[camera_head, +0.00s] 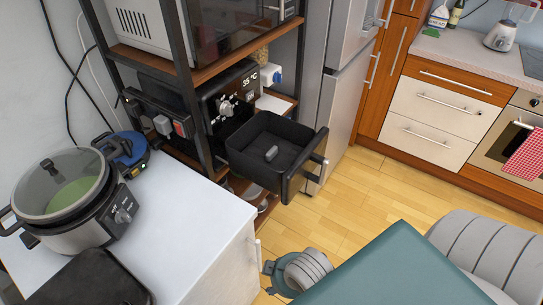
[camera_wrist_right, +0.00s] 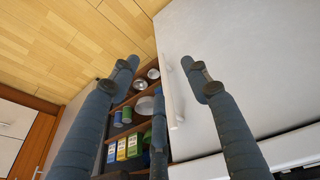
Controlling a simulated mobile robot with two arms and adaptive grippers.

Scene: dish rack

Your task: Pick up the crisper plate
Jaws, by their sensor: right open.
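The black air fryer basket (camera_head: 245,158) is pulled out from the fryer (camera_head: 225,103) on the rack, with its handle (camera_head: 303,166) towards the open floor. The dark crisper plate (camera_head: 284,150) lies flat in the bottom of the basket, with a small grey knob (camera_head: 271,153) standing up from it. My right gripper (camera_wrist_right: 163,66) is open and empty in the wrist view, beside the white cabinet door and its handle (camera_wrist_right: 174,95). Neither basket nor plate shows in that view. My left gripper is not in view.
The white counter (camera_head: 190,215) at left holds a slow cooker (camera_head: 65,195). The rack's dark posts and upper shelf (camera_head: 205,70) stand close around the fryer. A fridge (camera_head: 335,100) stands right of the rack. Lower shelves hold boxes (camera_wrist_right: 122,149) and cans.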

